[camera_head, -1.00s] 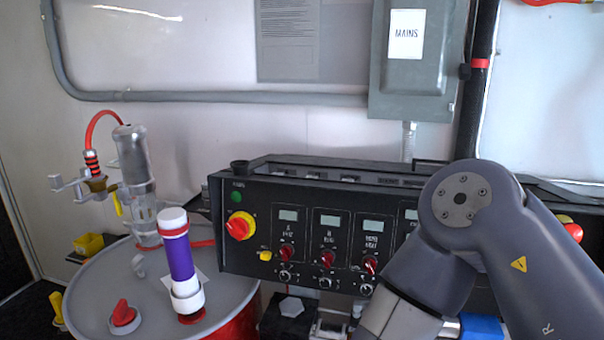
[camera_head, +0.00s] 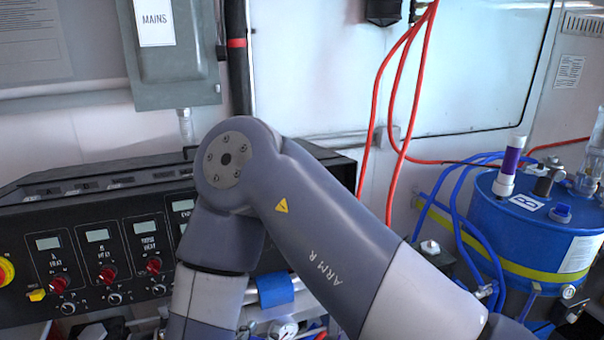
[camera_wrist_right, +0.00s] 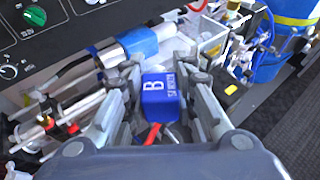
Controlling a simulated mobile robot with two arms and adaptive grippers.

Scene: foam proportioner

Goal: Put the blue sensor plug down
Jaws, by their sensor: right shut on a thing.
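The blue sensor plug (camera_wrist_right: 160,97), a small blue block with a white letter B and a red lead below it, sits between the fingers of my right gripper (camera_wrist_right: 158,100) in the right wrist view. My right gripper is shut on it. In the head view my right arm crosses the middle, and its gripper and the plug are out of the picture. What lies directly under the plug is mostly hidden. My left gripper is in neither view now.
The black control panel (camera_head: 95,255) with red knobs stands at the left. A blue drum (camera_head: 535,232) with hoses stands at the right. A blue-wrapped pipe (camera_wrist_right: 140,43) lies just beyond my right gripper, with metal pipes and fittings around it.

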